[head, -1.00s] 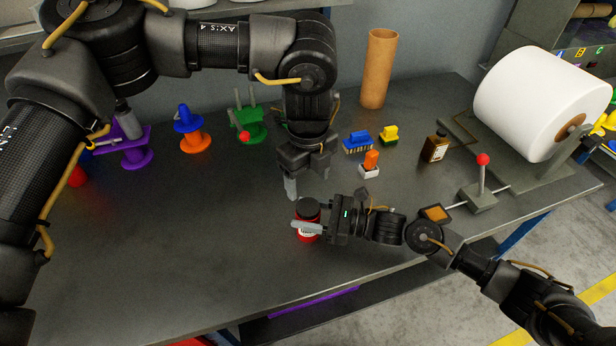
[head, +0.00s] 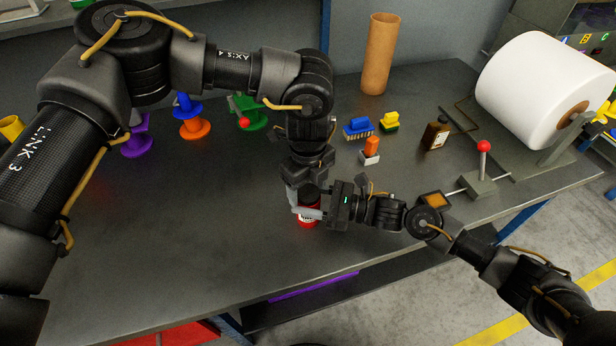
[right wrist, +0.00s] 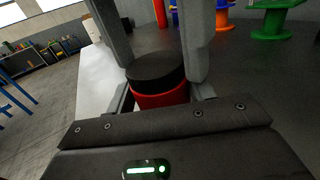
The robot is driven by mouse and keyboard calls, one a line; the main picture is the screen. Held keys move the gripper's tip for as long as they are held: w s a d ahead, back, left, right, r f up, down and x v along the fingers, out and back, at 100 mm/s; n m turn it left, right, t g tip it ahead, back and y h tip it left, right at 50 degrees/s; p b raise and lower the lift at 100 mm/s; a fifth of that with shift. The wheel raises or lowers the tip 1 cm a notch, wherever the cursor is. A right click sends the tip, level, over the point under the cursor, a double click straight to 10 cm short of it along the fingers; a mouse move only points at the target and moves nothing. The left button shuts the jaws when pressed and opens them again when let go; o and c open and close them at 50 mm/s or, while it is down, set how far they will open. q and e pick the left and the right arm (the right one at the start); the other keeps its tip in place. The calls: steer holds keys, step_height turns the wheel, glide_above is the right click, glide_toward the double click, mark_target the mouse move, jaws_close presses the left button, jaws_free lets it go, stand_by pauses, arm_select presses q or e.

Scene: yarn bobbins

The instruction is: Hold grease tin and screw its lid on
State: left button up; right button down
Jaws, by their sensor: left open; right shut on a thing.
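The red grease tin (head: 308,220) stands upright near the front edge of the bench. Its black lid (head: 309,192) sits on top; I cannot tell how tightly. My right gripper (head: 308,212) is shut on the tin's body from the right. In the right wrist view, the tin (right wrist: 160,98) shows red under the wide black lid (right wrist: 155,70). My left gripper (head: 304,198) points down at the tin from above and is open. Its grey fingers (right wrist: 155,55) stand either side of the lid in the right wrist view, partly hiding its edges.
A red-knobbed lever (head: 482,170) and white roll (head: 540,85) stand right. The bench (head: 170,220) is clear at left.

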arm_select(q)
steer(key=shift+f, duration=0.2)
steer(key=c, duration=1)
steer(key=o, duration=1.2)
steer(key=shift+c, duration=0.2)
steer(key=shift+r, duration=0.1)
step_height(320, 180, up, 12)
arm_select(e)
steer(key=shift+c, duration=2.4)
jaws_free()
